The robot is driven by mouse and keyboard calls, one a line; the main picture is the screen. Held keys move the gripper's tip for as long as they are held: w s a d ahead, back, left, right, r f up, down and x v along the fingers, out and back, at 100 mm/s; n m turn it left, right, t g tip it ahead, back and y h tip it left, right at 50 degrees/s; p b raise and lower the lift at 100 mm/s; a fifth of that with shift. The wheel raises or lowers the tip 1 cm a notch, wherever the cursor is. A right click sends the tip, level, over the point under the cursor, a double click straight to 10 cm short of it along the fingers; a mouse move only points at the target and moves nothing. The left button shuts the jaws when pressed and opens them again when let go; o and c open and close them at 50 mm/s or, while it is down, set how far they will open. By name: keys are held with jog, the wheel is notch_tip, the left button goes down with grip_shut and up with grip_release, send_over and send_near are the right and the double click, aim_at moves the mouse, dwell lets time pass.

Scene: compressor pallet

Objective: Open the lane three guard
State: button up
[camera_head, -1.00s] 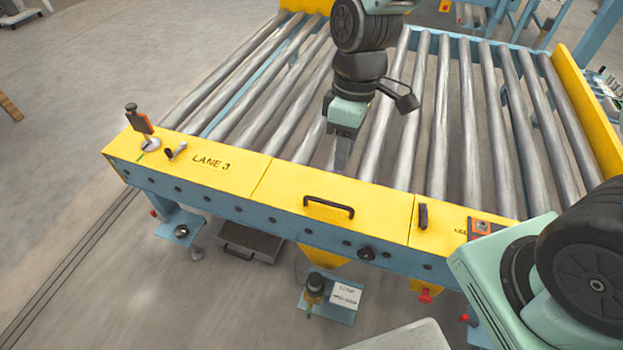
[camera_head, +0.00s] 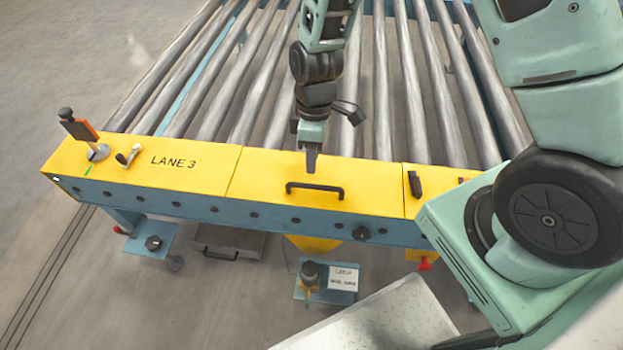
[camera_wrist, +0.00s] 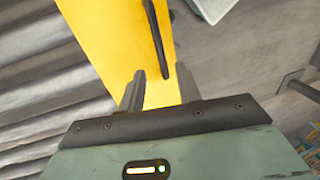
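The lane three guard is a yellow panel (camera_head: 265,175) on the front of the roller conveyor, to the right of the "LANE 3" lettering. A black bar handle (camera_head: 315,188) is fixed on it near the front edge. My gripper (camera_head: 311,165) hangs just behind the handle, above the panel, pointing down. In the wrist view my gripper (camera_wrist: 158,85) has its two fingers apart, with yellow panel between them. The handle (camera_wrist: 157,38) shows there beyond the fingertips, and nothing is held. The panel lies flat and closed.
Grey rollers (camera_head: 385,100) fill the conveyor behind the panel. A second, smaller handle (camera_head: 414,184) is on the right panel. A labelled bracket (camera_head: 328,281) sits below.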

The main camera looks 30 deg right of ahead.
aim_at(312, 185)
jog(key=f, duration=0.4)
jog(key=s+f+b, duration=0.1)
jog(key=f, duration=0.1)
jog(key=shift+s+a+f, duration=0.1)
jog(key=shift+a+f, duration=0.25)
jog(key=shift+f, duration=0.05)
grip_shut()
